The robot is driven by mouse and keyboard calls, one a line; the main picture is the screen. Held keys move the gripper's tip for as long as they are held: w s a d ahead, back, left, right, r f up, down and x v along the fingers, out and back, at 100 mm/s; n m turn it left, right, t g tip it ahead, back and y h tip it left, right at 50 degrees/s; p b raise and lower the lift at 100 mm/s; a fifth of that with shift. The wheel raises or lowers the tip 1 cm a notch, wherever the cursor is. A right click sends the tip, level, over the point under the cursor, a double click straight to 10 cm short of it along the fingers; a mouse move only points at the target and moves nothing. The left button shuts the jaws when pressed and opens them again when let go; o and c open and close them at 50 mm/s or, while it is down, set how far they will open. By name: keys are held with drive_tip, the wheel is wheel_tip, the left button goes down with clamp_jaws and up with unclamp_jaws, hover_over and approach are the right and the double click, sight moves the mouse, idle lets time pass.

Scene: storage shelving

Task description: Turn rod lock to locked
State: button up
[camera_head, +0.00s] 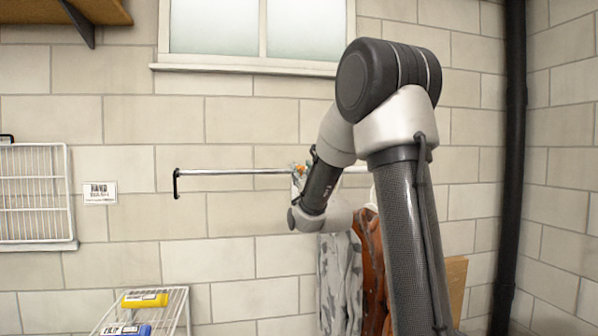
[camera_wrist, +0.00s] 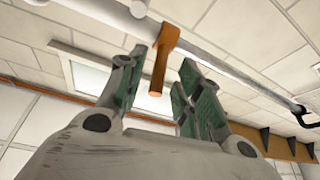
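A grey rod (camera_head: 235,172) runs level along the block wall, with a black bracket at its left end. The rod lock is a small orange part (camera_head: 301,168) on the rod, partly hidden by my arm in the head view. In the wrist view, the orange lock (camera_wrist: 166,48) sits on the rod (camera_wrist: 215,62), and its handle points down toward my gripper. My gripper (camera_wrist: 158,74) is open, with one green-padded finger on each side of the handle. Gaps show on both sides; no contact is visible. My gripper is mostly hidden in the head view.
Grey patterned cloth (camera_head: 340,285) and a brown garment (camera_head: 371,262) hang below my arm. A wire rack (camera_head: 182,300) with yellow (camera_head: 145,300) and blue items stands lower left. A black pipe (camera_head: 510,150) stands right.

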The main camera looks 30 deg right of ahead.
drive_tip(key=shift+x, duration=0.9)
drive_tip(key=shift+d, duration=0.1)
clamp_jaws()
